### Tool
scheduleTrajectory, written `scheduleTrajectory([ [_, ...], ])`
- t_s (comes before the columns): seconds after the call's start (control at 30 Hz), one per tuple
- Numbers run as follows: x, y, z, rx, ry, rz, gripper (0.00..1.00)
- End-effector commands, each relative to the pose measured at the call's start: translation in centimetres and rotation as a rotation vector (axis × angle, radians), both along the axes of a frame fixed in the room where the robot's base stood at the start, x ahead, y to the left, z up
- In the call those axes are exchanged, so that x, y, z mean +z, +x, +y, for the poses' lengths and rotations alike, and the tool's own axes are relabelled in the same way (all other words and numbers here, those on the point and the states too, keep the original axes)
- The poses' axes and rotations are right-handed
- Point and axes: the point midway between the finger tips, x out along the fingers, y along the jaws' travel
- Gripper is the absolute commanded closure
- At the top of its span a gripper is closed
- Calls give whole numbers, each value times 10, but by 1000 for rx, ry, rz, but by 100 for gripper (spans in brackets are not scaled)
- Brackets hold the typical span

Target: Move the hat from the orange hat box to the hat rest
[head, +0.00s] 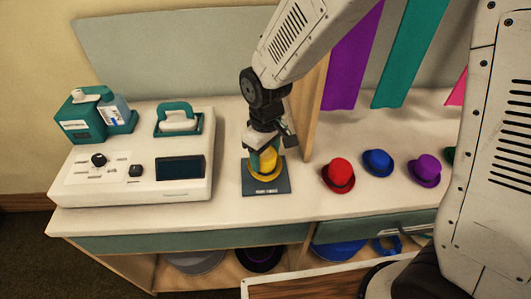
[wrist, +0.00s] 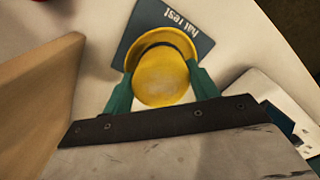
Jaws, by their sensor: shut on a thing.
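A yellow hat (head: 264,168) is at the dark hat rest (head: 270,190), a flat square plate lettered "hat rest" in the wrist view (wrist: 178,32). My gripper (head: 265,155) is above the plate, shut on the hat's crown, with one green finger on each side. In the wrist view the hat (wrist: 160,78) is between the fingers, brim toward the plate. I cannot tell whether the brim touches the plate. I see no orange hat box in either view.
A wooden divider (head: 308,110) rises close on the right. Beyond it stand red (head: 339,175), blue (head: 378,162) and purple (head: 424,170) hats. Shelves below hold more hats.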

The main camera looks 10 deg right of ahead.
Motion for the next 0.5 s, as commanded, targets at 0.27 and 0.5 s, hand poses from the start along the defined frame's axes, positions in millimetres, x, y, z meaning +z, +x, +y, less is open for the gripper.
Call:
scheduleTrajectory([
  [0.27, -8, 0, 0, 0, -1, 1, 63],
  [0.5, -15, 0, 0, 0, -1, 1, 63],
])
